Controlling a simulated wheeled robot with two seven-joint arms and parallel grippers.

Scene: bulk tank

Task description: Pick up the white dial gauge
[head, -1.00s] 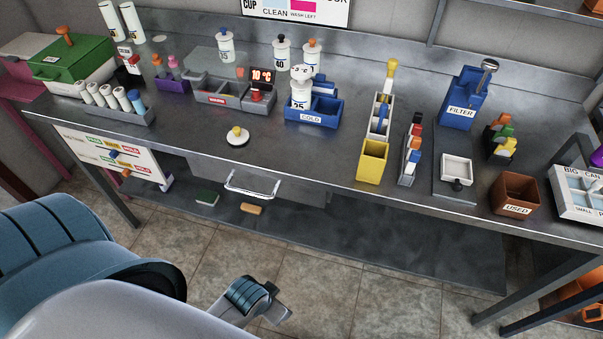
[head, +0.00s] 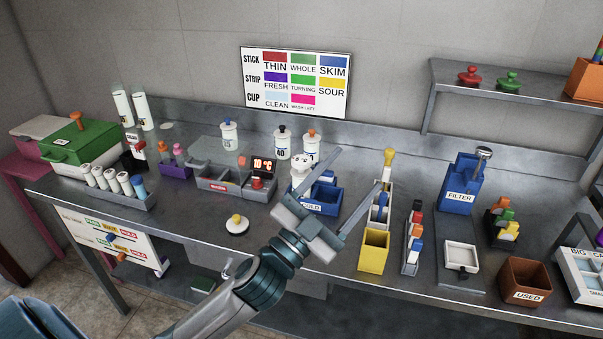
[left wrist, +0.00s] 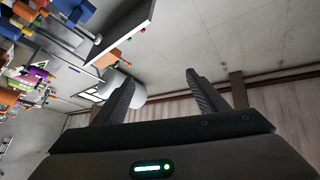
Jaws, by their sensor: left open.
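The white dial gauge (head: 302,161) has a round face marked with a temperature sign. It stands upright at the blue box labelled COLD (head: 333,200), on top of or in front of a white container there; I cannot tell which. My left gripper (head: 356,168) is open and empty, raised over the bench. Its fingers point up and away, and in the head view they pass just right of the gauge and across the blue box, hiding part of it. The left wrist view shows the open fingers (left wrist: 158,84) with nothing between them. My right gripper is not in view.
A yellow-knobbed white disc (head: 236,226) lies on the bench left of my gripper. A yellow bin (head: 373,250) and a blue FILTER stand (head: 462,185) are to the right. White bottles (head: 282,143) stand behind. A wall shelf (head: 520,103) is at upper right.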

